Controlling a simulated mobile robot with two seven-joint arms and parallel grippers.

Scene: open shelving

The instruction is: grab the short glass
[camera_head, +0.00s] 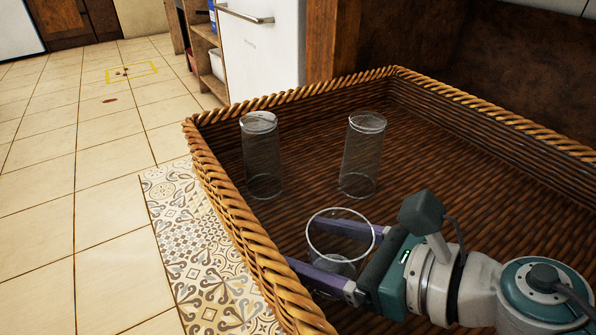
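The short glass (333,258) is a clear, wide tumbler. It stands upright in the wicker basket (235,225), near its left wall. My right gripper (303,242) comes in from the right with two purple fingers spread apart. One finger passes on the far side of the glass and shows through it; the other passes on the near side, low down. The glass is between them, and I see no clear sign of a grip. Two tall clear glasses, one left (262,155) and one right (362,155), stand farther back. My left gripper is not in view.
The braided basket rim (300,92) surrounds the glasses, and its left wall is close to my near finger. The basket floor is bare to the right of the tall glasses. A white appliance (262,55) and tiled floor lie beyond.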

